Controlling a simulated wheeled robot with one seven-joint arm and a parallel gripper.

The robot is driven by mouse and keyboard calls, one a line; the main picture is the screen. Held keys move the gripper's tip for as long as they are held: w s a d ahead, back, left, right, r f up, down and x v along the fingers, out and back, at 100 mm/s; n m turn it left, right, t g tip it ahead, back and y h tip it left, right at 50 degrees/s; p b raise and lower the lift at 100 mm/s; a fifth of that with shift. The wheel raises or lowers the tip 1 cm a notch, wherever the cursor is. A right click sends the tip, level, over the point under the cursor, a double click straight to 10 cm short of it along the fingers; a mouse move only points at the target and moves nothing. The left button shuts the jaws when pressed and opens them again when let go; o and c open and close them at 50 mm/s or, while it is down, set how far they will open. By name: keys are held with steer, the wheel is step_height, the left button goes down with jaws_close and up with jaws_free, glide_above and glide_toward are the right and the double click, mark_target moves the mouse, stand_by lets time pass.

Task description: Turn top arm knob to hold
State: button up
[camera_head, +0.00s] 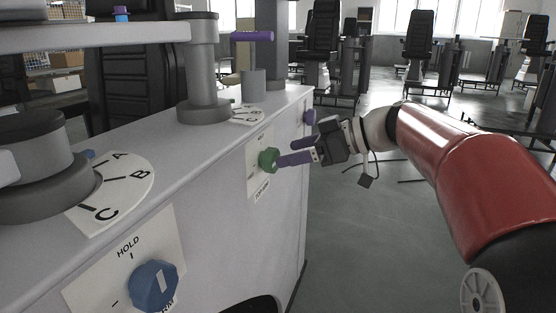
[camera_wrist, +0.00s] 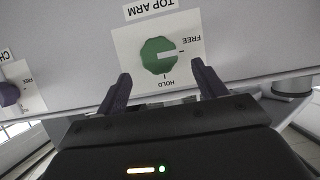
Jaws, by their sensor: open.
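The top arm knob is a green knob (camera_wrist: 158,56) on a white plate (camera_wrist: 122,42) labelled TOP ARM, with FREE and HOLD marks; the plate appears upside down in the wrist view. Its white pointer line faces the FREE mark. In the head view the green knob (camera_head: 268,160) sits on the side panel of the white cabinet. My gripper (camera_wrist: 162,84) is open, its two purple fingers on either side below the knob in the wrist view. In the head view my gripper (camera_head: 298,152) reaches the knob from the right; I cannot tell whether a finger touches it.
A blue knob (camera_head: 153,286) with a HOLD mark is on the near panel. A purple knob (camera_wrist: 9,94) on another plate is at the left of the wrist view. Grey columns (camera_head: 203,70) and a purple handle (camera_head: 252,36) stand on the cabinet top. Open floor lies right of the cabinet.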

mark_target(269, 160)
steer(key=shift+x, duration=2.25)
steer(key=shift+c, duration=0.4)
steer(key=c, duration=0.9)
